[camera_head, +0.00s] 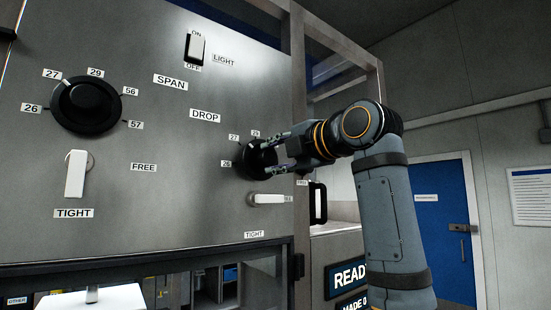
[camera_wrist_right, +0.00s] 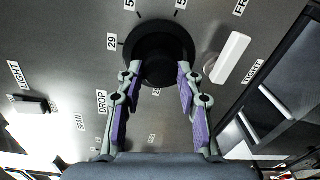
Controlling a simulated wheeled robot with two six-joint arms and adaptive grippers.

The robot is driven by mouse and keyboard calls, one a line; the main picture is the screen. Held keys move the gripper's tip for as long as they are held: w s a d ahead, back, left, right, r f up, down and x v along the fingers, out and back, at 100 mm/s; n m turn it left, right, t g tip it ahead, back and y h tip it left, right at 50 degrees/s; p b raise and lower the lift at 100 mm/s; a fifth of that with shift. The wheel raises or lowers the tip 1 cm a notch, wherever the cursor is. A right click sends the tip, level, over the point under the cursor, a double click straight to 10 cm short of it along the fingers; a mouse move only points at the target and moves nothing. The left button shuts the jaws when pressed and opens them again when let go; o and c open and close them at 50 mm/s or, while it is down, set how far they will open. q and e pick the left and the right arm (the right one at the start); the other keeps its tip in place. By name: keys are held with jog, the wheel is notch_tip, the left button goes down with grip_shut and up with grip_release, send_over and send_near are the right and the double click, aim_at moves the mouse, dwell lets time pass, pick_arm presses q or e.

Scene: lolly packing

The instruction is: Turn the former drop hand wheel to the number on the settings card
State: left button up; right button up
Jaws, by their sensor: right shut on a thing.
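The DROP hand wheel (camera_head: 259,161) is a round black knob on the grey panel, below the DROP label (camera_head: 205,115). My right gripper (camera_head: 272,157) reaches it from the right and is shut on its hub. In the right wrist view both fingertips (camera_wrist_right: 160,74) sit on either side of the hub of the black wheel (camera_wrist_right: 160,34). Labels 26, 27 and another stand around the wheel in the head view; the wrist view shows 29 (camera_wrist_right: 112,41) and partly cut-off labels. I cannot tell which number the wheel points to. No readable settings card shows. My left gripper is not in view.
A larger SPAN wheel (camera_head: 86,105) is at the left. A white lever (camera_head: 268,199) lies horizontal just below the DROP wheel, close to my gripper. Another white lever (camera_head: 76,174) hangs down toward TIGHT. A light switch (camera_head: 195,47) is above. A blue door (camera_head: 449,230) stands behind.

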jog(key=shift+r+n, duration=0.2)
jog(key=shift+n, duration=0.4)
jog(key=o, duration=1.2)
jog(key=shift+w+a+f, duration=0.1)
jog(key=shift+w+f, duration=0.05)
jog(key=v, duration=1.2)
